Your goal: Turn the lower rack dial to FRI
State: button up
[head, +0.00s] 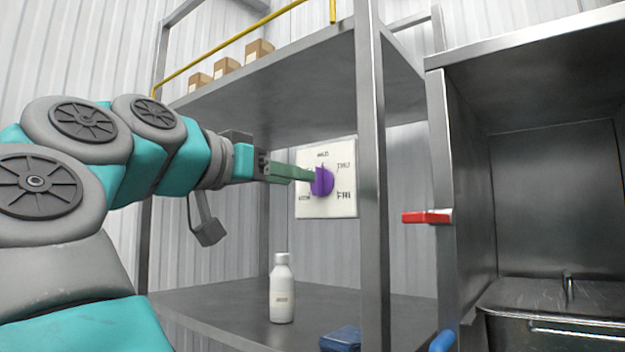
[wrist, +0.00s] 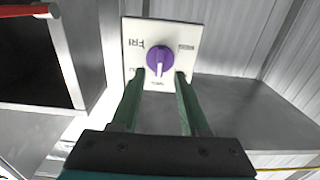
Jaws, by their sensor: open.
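The dial is a purple knob (head: 325,182) on a white square plate (head: 342,205) with day labels, on the back of the rack. In the wrist view the plate (wrist: 190,30) is upside down, with FRI at its left. In the wrist view my gripper (wrist: 159,78) has a fingertip to either side of the knob, with visible gaps. Contact cannot be told.
A white bottle (head: 282,292) and a blue item (head: 341,339) stand on the shelf below. A metal post (head: 371,250) rises just right of the plate. Cardboard boxes (head: 259,50) sit on the shelf above. A red handle (head: 427,217) juts out at the right.

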aim_at(324, 184)
jog(key=x, duration=0.5)
jog(key=shift+w+d, duration=0.15)
jog(key=shift+w, duration=0.05)
jog(key=shift+c, duration=0.2)
grip_shut()
